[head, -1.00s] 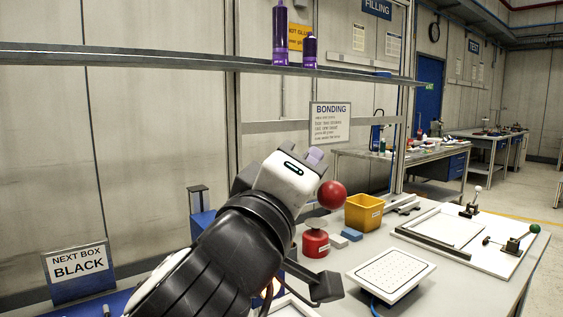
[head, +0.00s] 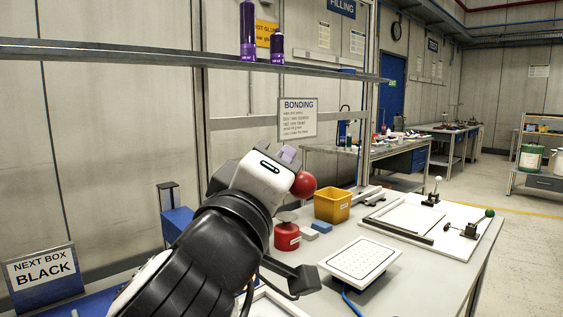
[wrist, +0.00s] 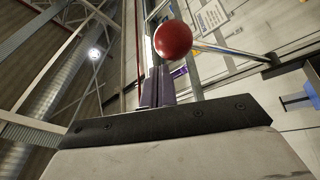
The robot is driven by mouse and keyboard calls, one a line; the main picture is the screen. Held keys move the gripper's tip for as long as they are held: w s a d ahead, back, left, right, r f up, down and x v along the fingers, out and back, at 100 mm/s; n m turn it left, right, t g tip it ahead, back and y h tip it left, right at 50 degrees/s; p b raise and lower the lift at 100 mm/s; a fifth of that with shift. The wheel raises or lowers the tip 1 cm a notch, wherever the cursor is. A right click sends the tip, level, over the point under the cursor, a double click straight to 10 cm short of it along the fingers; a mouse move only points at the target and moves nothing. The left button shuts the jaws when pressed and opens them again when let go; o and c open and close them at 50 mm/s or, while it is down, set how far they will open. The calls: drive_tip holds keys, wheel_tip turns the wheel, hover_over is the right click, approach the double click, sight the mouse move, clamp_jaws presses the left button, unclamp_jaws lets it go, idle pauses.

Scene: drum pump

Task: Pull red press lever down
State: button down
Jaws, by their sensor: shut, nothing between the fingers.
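The red press lever's ball knob (head: 302,185) shows just right of my gripper in the head view, partly behind its body. In the wrist view the same red ball (wrist: 172,40) sits at or just past my fingertips, and a thin metal rod runs from it to the right. My gripper (head: 289,153) has its purple fingers shut together with nothing between them; they also show in the wrist view (wrist: 158,82). I cannot tell whether the fingers touch the ball. The rest of the press is mostly hidden behind my arm in the head view.
A red round container (head: 287,238), a yellow bin (head: 332,206) and a white perforated plate (head: 360,262) stand on the bench. A white fixture board (head: 455,240) lies at the right. A metal shelf (head: 150,56) crosses above my gripper.

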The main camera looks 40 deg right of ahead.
drive_tip(key=b+v, duration=0.3)
drive_tip(key=v, duration=0.4)
drive_tip(key=shift+a, duration=0.1)
idle(0.4)
